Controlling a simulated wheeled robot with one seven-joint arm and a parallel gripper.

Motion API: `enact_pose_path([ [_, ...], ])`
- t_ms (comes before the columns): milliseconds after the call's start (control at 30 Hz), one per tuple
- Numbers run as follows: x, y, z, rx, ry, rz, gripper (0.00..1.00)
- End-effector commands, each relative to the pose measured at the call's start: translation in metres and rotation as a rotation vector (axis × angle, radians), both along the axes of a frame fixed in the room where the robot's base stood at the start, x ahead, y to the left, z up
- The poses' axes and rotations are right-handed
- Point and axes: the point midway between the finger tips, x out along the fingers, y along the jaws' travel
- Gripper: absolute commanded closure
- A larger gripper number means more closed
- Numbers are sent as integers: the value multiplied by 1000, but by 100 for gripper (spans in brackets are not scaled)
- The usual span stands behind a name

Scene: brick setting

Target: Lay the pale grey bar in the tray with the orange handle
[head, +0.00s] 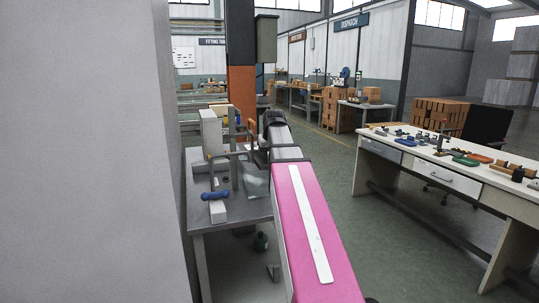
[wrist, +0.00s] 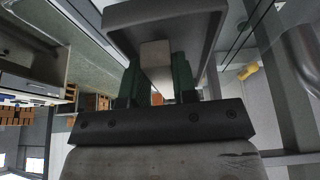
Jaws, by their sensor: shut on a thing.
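In the wrist view my gripper (wrist: 157,75) has its two green fingers closed on the sides of the pale grey bar (wrist: 156,55). A dark grey, walled, tray-like shape (wrist: 207,35) lies around and beyond the bar's far end; I cannot tell whether they touch. No orange handle shows clearly on it. In the head view my gripper is hidden by my own arm near the workbench. A small orange piece (head: 250,124) shows there, but I cannot tell whether it is the tray's handle.
The grey workbench (head: 240,211) at left carries a tall pale box (head: 211,130) and a blue handle (head: 215,195). A yellow piece (wrist: 248,71) shows in the wrist view. A white-topped bench (head: 440,155) with many small items stands at right. Open floor lies between the benches.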

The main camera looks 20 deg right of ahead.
Motion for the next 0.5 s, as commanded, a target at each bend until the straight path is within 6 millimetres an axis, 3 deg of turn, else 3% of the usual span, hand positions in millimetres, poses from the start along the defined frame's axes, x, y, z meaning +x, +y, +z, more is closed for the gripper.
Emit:
enact_pose_path([
  [33, -6, 13, -2, 15, 4, 31, 100],
  [67, -6, 13, -2, 15, 5, 31, 71],
  [133, -6, 13, -2, 15, 5, 31, 48],
  [500, -6, 13, 7, 14, 3, 32, 48],
])
